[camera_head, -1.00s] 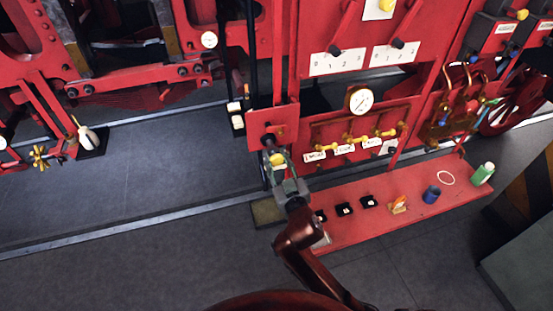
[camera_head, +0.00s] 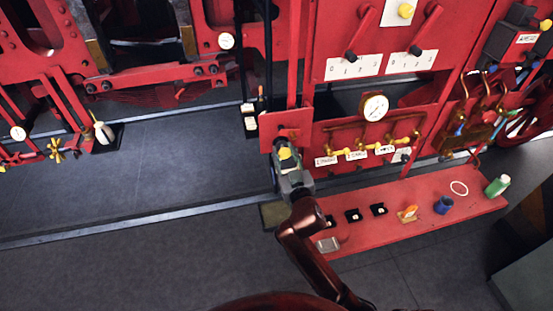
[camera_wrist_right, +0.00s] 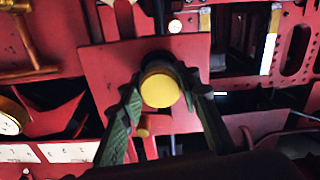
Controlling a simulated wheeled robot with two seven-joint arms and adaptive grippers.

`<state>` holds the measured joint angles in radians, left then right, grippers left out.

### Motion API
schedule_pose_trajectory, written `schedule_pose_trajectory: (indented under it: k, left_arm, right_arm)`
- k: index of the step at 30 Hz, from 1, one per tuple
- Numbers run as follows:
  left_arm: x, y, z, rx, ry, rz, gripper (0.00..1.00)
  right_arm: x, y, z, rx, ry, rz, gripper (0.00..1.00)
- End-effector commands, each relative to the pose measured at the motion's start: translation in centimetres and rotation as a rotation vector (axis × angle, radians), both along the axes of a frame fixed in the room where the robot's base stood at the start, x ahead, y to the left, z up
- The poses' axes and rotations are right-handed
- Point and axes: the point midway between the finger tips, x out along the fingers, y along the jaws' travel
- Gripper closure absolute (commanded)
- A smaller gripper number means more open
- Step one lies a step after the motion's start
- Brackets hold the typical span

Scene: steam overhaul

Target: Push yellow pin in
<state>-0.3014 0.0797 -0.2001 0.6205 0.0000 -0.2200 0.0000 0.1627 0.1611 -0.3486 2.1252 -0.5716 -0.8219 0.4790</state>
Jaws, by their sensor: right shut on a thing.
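The yellow pin (camera_wrist_right: 159,88) shows in the right wrist view as a round yellow end in front of a dark round part on a red plate (camera_wrist_right: 95,62). In the head view the yellow pin (camera_head: 285,153) sits at the lower part of the red plate, left of the brass valves. My right gripper (camera_head: 287,160) is at the pin. In the right wrist view its green fingers (camera_wrist_right: 160,92) stand on both sides of the yellow end and close on it. How deep the pin sits cannot be told. My left gripper is not in view.
A red shelf (camera_head: 415,222) below holds small dark blocks, a blue cup (camera_head: 443,205) and a green bottle (camera_head: 497,186). A pressure gauge (camera_head: 374,106) and brass valves (camera_head: 365,146) are right of the pin. Grey floor is open at left.

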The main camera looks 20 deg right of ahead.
Motion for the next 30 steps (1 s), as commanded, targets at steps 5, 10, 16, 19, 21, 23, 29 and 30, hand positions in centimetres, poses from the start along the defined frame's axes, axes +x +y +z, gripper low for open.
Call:
schedule_pose_trajectory:
  k: [5,10,16,19,21,23,29,30]
  left_arm:
    - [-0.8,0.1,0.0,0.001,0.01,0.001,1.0]
    - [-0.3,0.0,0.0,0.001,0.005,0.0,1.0]
    - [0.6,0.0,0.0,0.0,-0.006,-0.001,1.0]
    - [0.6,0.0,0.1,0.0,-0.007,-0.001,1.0]
    - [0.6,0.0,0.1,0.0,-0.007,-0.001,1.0]
    - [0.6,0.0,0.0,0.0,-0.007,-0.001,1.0]
    - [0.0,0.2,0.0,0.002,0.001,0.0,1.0]
    - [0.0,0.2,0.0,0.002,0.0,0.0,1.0]
  right_arm:
    - [0.2,-0.4,0.1,0.001,-0.002,-0.006,1.0]
    - [0.2,-0.4,0.1,0.001,-0.003,-0.006,0.68]
    - [0.2,-0.3,0.0,0.001,-0.002,-0.004,0.54]
    - [0.2,-0.3,0.0,0.001,-0.001,-0.004,0.51]
    - [0.2,-0.3,0.0,0.001,-0.001,-0.004,0.51]
    - [0.2,-0.3,0.0,0.001,-0.001,-0.004,0.51]
    - [-0.7,-0.3,-0.1,0.002,0.001,-0.004,0.51]
    - [-1.2,-0.3,-0.2,0.002,0.001,-0.003,0.51]
